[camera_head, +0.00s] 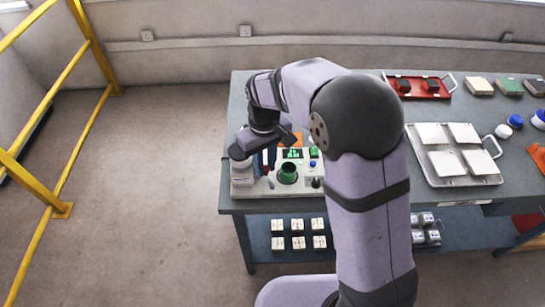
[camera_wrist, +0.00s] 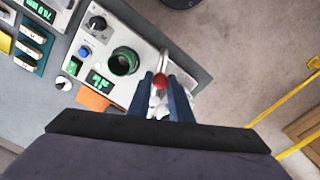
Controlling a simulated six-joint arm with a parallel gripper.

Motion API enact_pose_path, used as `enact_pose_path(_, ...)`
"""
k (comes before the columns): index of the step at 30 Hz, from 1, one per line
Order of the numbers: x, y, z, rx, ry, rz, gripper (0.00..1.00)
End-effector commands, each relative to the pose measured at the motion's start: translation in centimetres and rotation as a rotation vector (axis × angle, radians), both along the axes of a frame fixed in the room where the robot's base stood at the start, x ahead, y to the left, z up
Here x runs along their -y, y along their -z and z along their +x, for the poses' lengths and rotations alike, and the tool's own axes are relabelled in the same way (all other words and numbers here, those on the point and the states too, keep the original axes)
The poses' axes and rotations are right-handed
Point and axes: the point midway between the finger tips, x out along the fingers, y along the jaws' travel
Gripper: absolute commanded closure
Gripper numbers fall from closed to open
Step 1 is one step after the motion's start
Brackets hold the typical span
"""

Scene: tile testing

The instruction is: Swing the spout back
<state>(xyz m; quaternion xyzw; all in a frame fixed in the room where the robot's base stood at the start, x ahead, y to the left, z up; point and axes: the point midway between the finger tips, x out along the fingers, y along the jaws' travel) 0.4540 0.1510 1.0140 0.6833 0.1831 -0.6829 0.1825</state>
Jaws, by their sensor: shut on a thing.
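The tile tester (camera_head: 245,184) is a pale bench unit with green displays, knobs and a green-rimmed round cup (camera_head: 288,173); the cup also shows in the wrist view (camera_wrist: 124,61). The spout (camera_wrist: 164,61) is a thin silvery arm along the unit's edge, beside the cup and not over it, with a red ball knob (camera_wrist: 160,82) at its near end. My gripper (camera_wrist: 164,84) has its two blue fingers on either side of the red knob and is shut on it. In the head view my gripper (camera_head: 267,160) is at the unit's left part, and the spout is mostly hidden.
An orange piece (camera_wrist: 92,100) lies beside the unit. On the bench (camera_head: 385,175), a metal tray (camera_head: 441,180) of pale tiles and a red tray (camera_head: 439,95) stand to the right. Yellow railing (camera_head: 65,190) stands left, with open floor between.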

Motion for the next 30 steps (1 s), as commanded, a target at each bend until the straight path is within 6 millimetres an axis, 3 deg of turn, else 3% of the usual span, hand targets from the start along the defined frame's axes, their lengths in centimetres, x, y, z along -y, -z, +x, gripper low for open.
enact_pose_path(30, -2.1, 0.0, -0.5, 0.0, -0.003, 0.001, 0.98)
